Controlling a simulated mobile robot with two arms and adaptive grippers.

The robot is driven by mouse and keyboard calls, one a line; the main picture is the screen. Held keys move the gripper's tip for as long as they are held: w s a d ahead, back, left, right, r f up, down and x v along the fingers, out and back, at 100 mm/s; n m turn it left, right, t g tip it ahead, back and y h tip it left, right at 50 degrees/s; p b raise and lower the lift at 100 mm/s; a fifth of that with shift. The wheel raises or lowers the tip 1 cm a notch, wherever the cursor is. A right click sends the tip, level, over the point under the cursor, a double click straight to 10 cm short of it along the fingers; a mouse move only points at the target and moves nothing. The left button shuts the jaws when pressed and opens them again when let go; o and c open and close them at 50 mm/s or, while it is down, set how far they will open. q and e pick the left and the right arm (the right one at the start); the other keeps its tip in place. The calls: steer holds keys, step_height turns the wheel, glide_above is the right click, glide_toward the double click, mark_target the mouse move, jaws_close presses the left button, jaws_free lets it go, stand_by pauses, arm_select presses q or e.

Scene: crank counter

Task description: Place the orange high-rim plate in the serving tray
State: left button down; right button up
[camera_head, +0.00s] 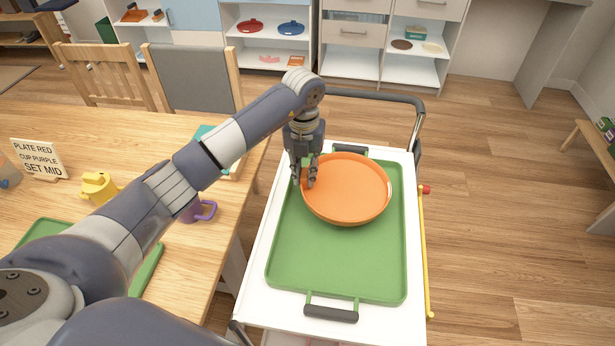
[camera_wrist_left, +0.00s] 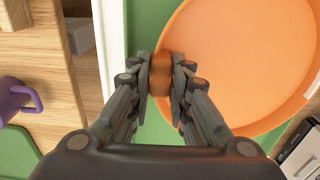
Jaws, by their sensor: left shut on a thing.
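The orange high-rim plate (camera_head: 347,188) is over the far half of the green serving tray (camera_head: 335,258), which lies on a white cart. My left gripper (camera_head: 308,182) points down at the plate's left rim. In the left wrist view its fingers (camera_wrist_left: 161,80) are shut on the rim of the plate (camera_wrist_left: 245,60), with part of the tray (camera_wrist_left: 147,20) below. The plate looks level; I cannot tell whether it touches the tray's floor. My right gripper is in neither view.
The white cart (camera_head: 258,290) has a dark handle at its far end.

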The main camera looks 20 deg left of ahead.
arm_select(q)
steer(key=shift+w+d, duration=0.15)
steer(key=shift+w, duration=0.35)
steer(key=shift+f+p, duration=0.45)
steer(key=shift+f, duration=1.35)
steer(key=c, duration=1.5)
jaws_free()
step_height(320, 180, up, 12)
steer(key=shift+b, duration=0.9)
